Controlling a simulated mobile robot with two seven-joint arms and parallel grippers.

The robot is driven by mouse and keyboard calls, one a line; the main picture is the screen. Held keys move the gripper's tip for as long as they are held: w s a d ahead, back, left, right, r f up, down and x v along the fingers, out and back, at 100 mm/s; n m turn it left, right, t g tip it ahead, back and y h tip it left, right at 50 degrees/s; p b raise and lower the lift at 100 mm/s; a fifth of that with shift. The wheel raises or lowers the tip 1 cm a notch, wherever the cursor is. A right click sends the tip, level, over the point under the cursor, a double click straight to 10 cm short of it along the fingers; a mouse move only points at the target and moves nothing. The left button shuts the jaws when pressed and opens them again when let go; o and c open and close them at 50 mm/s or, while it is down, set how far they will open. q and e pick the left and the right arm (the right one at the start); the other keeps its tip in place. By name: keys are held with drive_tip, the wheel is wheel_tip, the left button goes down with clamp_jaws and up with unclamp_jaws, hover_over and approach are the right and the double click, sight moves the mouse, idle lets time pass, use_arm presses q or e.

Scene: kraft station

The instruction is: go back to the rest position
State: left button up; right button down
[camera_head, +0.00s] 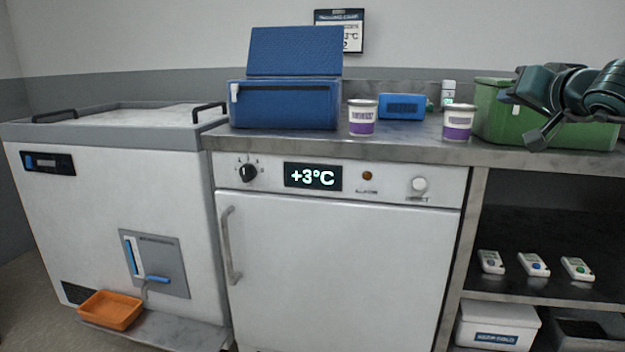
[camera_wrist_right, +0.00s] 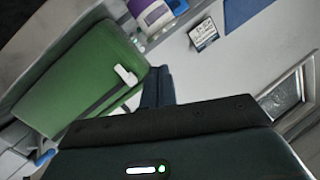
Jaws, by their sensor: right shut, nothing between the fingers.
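My right arm comes in from the right edge of the head view, and its dark green gripper (camera_head: 541,134) is in front of the green box on the worktop. The gripper is shut and holds nothing. In the right wrist view the shut fingers (camera_wrist_right: 158,87) show near the middle, with the green box to their left. My left gripper is not in view.
A green box (camera_head: 492,112), two purple-and-white cups (camera_head: 362,118) (camera_head: 458,123), a blue pack (camera_head: 402,107) and an open blue cooler box (camera_head: 285,105) stand on the worktop (camera_head: 405,146). Below are a closed fridge (camera_head: 340,260) and a shelf with small white devices (camera_head: 533,265).

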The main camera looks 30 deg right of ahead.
drive_tip(key=w+a+f+m+g+y+p, duration=0.1)
drive_tip(key=w+a+f+m+y+p, duration=0.55)
drive_tip(key=a, duration=0.75)
drive_tip(key=w+a+f+m+y+p, duration=0.1)
drive_tip(key=a+f+m+y+p, duration=0.3)
drive_tip(key=a+f+m+p, duration=0.25)
drive_tip(key=w+a+f+m+y+p, duration=0.1)
drive_tip(key=a+f+m+y+p, duration=0.3)
drive_tip(key=a+m, duration=0.5)
use_arm(q)
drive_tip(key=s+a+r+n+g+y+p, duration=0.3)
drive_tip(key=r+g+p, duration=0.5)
drive_tip(key=p, duration=1)
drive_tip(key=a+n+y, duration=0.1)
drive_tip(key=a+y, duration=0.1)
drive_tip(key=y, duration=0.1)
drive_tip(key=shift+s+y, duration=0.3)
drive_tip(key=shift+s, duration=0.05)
use_arm(e)
drive_tip(key=s+a+f+n+g+h, duration=0.1)
drive_tip(key=s+a+n, duration=0.7)
drive_tip(key=n, duration=0.9)
drive_tip(key=s+a+f+n+g+h, duration=0.2)
drive_tip(key=s+a+f+n+h, duration=0.2)
drive_tip(key=s+a+n, duration=0.4)
drive_tip(key=s+n, duration=0.4)
drive_tip(key=n, duration=0.5)
drive_tip(key=shift+s+g, duration=0.2)
drive_tip(key=shift+g, duration=0.1)
